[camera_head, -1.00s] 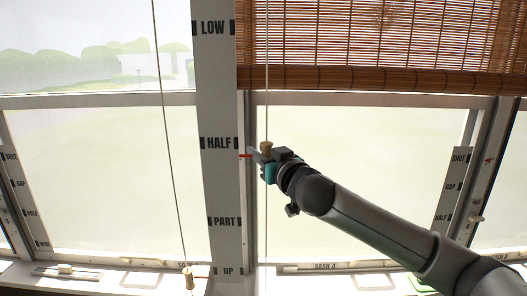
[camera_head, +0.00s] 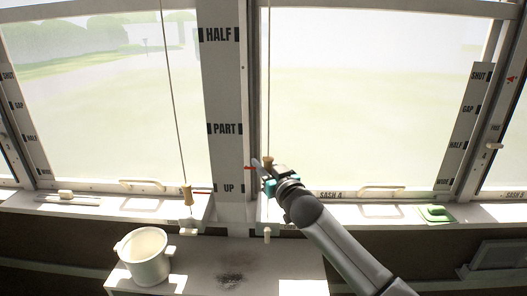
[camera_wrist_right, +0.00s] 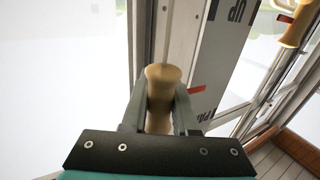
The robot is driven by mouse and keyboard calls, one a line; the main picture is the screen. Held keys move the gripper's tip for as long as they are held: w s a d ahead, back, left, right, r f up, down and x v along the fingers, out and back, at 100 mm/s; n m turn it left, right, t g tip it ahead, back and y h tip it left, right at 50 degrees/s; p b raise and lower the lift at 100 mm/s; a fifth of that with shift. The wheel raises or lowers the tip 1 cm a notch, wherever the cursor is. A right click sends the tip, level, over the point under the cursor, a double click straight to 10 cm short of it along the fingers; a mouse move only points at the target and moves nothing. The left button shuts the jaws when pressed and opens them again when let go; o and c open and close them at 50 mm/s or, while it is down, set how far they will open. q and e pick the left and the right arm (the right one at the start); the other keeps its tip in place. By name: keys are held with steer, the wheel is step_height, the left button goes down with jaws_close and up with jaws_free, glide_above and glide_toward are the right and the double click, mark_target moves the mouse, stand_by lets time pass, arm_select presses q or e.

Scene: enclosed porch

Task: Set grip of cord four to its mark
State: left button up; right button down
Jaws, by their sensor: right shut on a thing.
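My right gripper (camera_head: 266,172) is shut on a wooden grip (camera_head: 266,162) on a thin vertical cord (camera_head: 269,80). The grip also shows between the fingers in the right wrist view (camera_wrist_right: 160,82). Its red pointer (camera_head: 249,168) points left at the white marked post (camera_head: 222,90). The pointer is between the PART mark (camera_head: 224,129) and the UP mark (camera_head: 229,188), nearer UP. A second wooden grip (camera_head: 187,195) hangs on another cord left of the post, its red pointer about level with UP. No cord numbers are readable. My left gripper is not in view.
A white bucket (camera_head: 145,258) stands on a low surface (camera_head: 195,270) below the sill. A green item (camera_head: 435,213) lies on the right sill. Window frames with marked side strips (camera_head: 467,130) stand behind. A pale cord end (camera_head: 267,234) hangs below my gripper.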

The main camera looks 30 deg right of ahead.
arm_select(q)
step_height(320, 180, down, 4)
steer(key=b, duration=0.3)
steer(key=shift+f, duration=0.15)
arm_select(e)
step_height(320, 180, down, 9)
steer(key=shift+s+a+f, duration=0.1)
steer(key=shift+a+f, duration=0.05)
steer(key=shift+f, duration=0.05)
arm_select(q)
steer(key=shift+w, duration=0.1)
arm_select(e)
steer(key=c, duration=0.8)
jaws_free()
steer(key=shift+c, duration=0.2)
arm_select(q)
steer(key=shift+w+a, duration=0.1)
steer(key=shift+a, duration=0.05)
arm_select(e)
steer(key=shift+o, duration=0.8)
steer(key=shift+r, duration=0.3)
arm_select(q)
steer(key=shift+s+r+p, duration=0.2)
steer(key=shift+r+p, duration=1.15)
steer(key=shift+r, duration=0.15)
arm_select(e)
steer(key=s+a, duration=0.1)
steer(key=s, duration=1.4)
